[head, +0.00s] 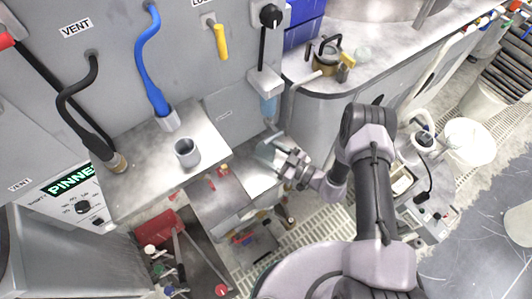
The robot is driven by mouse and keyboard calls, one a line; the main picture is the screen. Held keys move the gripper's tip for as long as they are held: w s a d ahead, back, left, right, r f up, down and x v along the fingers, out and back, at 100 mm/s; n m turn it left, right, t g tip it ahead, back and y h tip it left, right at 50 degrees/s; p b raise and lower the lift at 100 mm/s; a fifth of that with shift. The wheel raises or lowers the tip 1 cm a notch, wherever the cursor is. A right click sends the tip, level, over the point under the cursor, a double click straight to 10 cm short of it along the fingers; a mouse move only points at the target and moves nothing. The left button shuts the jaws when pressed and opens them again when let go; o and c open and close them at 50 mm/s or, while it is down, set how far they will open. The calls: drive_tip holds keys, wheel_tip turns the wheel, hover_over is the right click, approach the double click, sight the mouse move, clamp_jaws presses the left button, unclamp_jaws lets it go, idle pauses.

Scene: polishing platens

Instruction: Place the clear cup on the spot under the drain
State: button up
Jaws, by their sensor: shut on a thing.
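My gripper (284,158) is near the middle of the picture, at the end of my arm reaching in from the lower right. It is shut on the clear cup (266,150), which is pale, see-through and hard to tell from the grey metal behind it. The cup appears just below a drain (269,108) with a bluish, see-through bowl on the grey cabinet wall. I cannot tell whether the cup touches the metal surface under it. The spot under the drain is not clearly seen, as the cup and gripper cover that area.
A grey cup (187,153) stands on a metal shelf (140,183) to the left, beneath a blue hose (150,65). A red tool bin (165,235) is lower left. A counter (335,80) with a brass-coloured pot (327,52) is at upper right.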

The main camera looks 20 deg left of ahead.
drive_tip(key=shift+d+r+p, duration=0.1)
drive_tip(key=shift+r+p, duration=0.95)
drive_tip(key=shift+r, duration=0.95)
drive_tip(key=s+d+r+p, duration=0.1)
drive_tip(key=s+d, duration=0.3)
drive_tip(key=s, duration=0.3)
drive_tip(key=s+d+p, duration=0.2)
drive_tip(key=s+d, duration=0.2)
drive_tip(key=s, duration=0.3)
drive_tip(key=w+d+r+m+t+h+b, duration=0.5)
drive_tip(key=w+d+r+m+t+h, duration=0.3)
drive_tip(key=w+d+r, duration=0.8)
drive_tip(key=shift+w+d+m+t+h, duration=0.3)
drive_tip(key=shift+d+m+t+h, duration=0.1)
drive_tip(key=shift+d+t, duration=0.7)
